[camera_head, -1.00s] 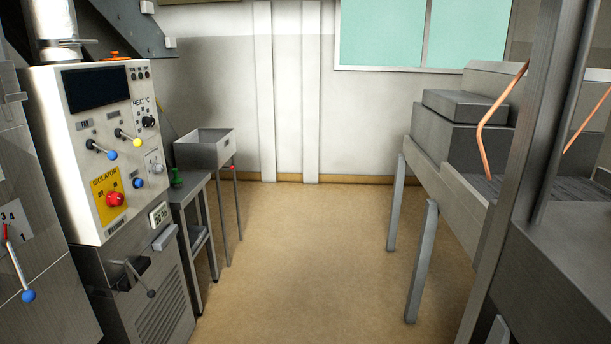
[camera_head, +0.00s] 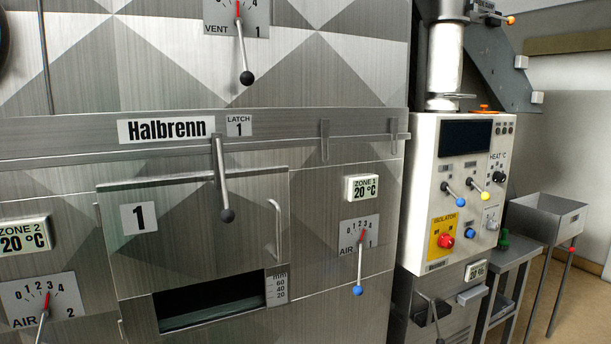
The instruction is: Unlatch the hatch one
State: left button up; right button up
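Hatch one (camera_head: 180,235) is a brushed-metal door marked with a "1" plate, at the left centre of the head view. A slot shows below its lower edge, with a small millimetre scale beside it. A latch lever (camera_head: 223,185) with a black ball knob hangs down from the rail over the hatch's upper edge, tilted slightly. A bar handle (camera_head: 275,228) is on the hatch's right side. Neither of my grippers is in view.
The Zone 1 air lever (camera_head: 360,262) with a blue knob is right of the hatch. The vent lever (camera_head: 242,45) is above. A white control panel (camera_head: 460,195) with a red isolator knob stands right. A metal sink (camera_head: 545,218) and some open floor are at far right.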

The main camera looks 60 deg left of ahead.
aim_at(228, 215)
jog(key=u, duration=2.35)
jog(key=i+z, duration=0.1)
